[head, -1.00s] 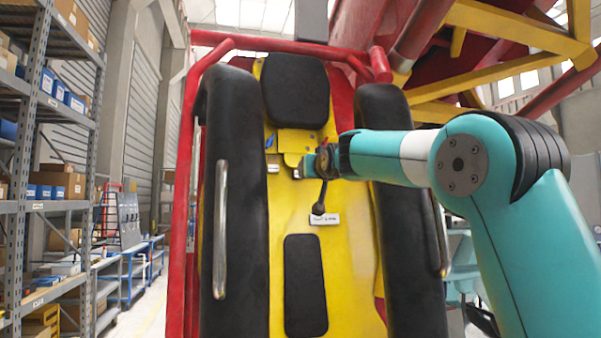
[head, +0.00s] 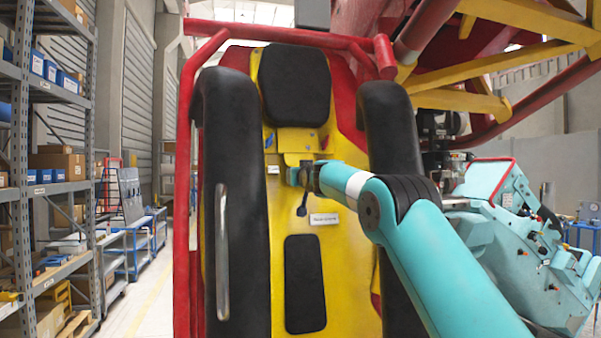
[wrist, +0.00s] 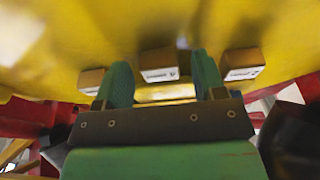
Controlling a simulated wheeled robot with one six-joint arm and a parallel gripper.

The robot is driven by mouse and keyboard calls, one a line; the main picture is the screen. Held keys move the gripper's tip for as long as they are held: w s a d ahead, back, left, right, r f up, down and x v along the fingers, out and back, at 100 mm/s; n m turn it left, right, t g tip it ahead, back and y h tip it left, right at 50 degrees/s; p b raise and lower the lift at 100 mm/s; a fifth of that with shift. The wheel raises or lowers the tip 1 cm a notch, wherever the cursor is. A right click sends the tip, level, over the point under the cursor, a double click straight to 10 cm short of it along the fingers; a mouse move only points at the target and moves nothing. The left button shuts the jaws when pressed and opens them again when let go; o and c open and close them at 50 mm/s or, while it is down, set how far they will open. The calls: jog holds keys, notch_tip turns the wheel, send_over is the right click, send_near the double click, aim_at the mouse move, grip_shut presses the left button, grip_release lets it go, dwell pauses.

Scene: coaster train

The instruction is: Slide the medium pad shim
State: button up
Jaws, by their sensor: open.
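In the wrist view, three small tan blocks with white labels sit in a row on the yellow panel: a left block (wrist: 92,79), a middle block (wrist: 158,66) and a right block (wrist: 241,64). The labels are too blurred to read, so I cannot tell which is the medium pad shim. My gripper (wrist: 163,78) is open; its two green fingers stand on either side of the middle block's line, and I see no grip on it. In the head view my gripper (head: 297,176) is at the yellow seat back, below the black headrest (head: 295,85).
Black padded restraints (head: 232,190) flank the seat, inside a red frame (head: 186,220). A dark knob (head: 302,211) and a white label plate (head: 323,219) are just below my gripper. A black pad (head: 305,284) is lower down. Shelving stands left, a teal machine (head: 520,245) right.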

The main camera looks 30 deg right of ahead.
aim_at(299, 188)
grip_shut()
jog(key=f+b, duration=0.2)
jog(key=b, duration=0.1)
jog(key=f+b, duration=0.1)
jog(key=f, duration=0.1)
jog(key=shift+s+a+b, duration=0.1)
jog(key=shift+s+b, duration=0.2)
jog(key=shift+s, duration=0.05)
grip_release()
jog(key=shift+r, duration=0.1)
jog(key=shift+s, duration=0.15)
jog(key=b+v, duration=1.1)
jog(key=v, duration=0.6)
jog(key=shift+b, duration=0.4)
